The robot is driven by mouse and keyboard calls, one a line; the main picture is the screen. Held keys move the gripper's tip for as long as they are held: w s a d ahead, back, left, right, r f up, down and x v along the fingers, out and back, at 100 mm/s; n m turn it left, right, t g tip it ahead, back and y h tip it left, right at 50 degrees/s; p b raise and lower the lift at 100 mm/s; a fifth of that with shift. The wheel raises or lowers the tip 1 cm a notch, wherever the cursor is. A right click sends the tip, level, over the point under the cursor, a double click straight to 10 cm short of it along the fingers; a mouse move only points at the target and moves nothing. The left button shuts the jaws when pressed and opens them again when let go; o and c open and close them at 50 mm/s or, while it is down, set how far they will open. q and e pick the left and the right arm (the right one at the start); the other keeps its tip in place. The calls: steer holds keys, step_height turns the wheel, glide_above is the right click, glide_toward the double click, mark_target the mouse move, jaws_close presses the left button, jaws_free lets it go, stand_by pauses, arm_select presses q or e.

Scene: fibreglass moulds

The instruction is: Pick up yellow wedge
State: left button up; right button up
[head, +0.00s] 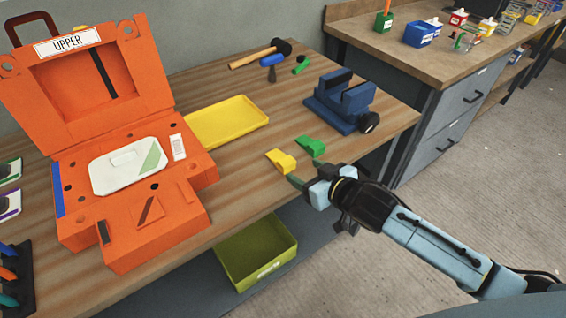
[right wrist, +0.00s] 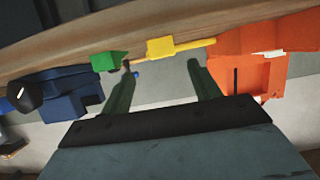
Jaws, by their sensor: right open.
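The yellow wedge (head: 281,161) lies on the wooden bench near its front edge, left of a green wedge (head: 310,146). My right gripper (head: 305,172) is open and empty, close to the front side of the yellow wedge and apart from it as far as I can tell. In the right wrist view the yellow wedge (right wrist: 173,46) shows beyond the gap between the open fingers (right wrist: 160,68), and the green wedge (right wrist: 108,61) is by the left finger. My left gripper is not in view.
An orange mould (head: 195,172) with an open lid stands on the left of the bench (head: 240,195). A yellow tray (head: 228,122) lies behind the wedges. A blue vise (head: 340,103) stands to the right. A hammer (head: 255,57) lies at the back. A green bin (head: 262,258) sits below.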

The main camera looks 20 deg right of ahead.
mark_target(286, 160)
steer(key=x, duration=0.6)
steer(key=b+x, duration=0.1)
steer(key=x, duration=0.2)
steer(key=shift+a+r, duration=0.25)
steer(key=shift+a, duration=0.05)
steer(key=shift+w, duration=0.1)
steer(key=c, duration=0.5)
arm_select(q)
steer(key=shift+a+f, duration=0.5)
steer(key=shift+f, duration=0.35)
arm_select(e)
steer(key=c, duration=0.6)
steer(key=shift+o, duration=0.2)
